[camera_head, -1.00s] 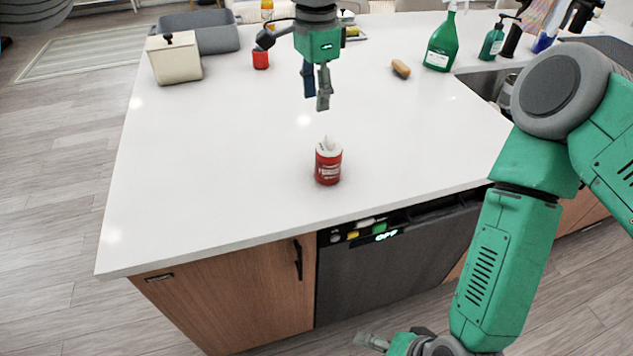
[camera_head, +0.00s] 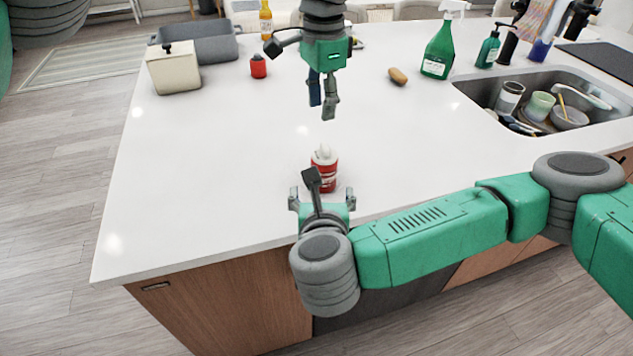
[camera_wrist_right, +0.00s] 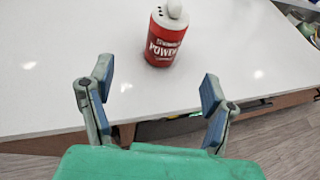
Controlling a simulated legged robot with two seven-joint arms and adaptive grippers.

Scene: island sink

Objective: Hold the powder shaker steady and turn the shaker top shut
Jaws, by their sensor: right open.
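The powder shaker (camera_head: 327,184) is a red can standing upright near the counter's front edge. It also shows in the right wrist view (camera_wrist_right: 164,46). Its white shaker top (camera_head: 325,157) has dark holes and a rounded white piece, cut by the frame edge in the wrist view (camera_wrist_right: 167,18). My right gripper (camera_head: 322,197) is open just in front of the shaker, partly hiding it. In the wrist view its fingers (camera_wrist_right: 152,83) are wide apart, with the shaker beyond them, untouched. My left gripper (camera_head: 322,105) hangs above and behind the shaker, open and empty, fingers pointing down.
The white counter (camera_head: 210,170) is clear around the shaker. A red container (camera_head: 258,67), a cream box (camera_head: 173,70) and a grey bin (camera_head: 205,45) stand at back left.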

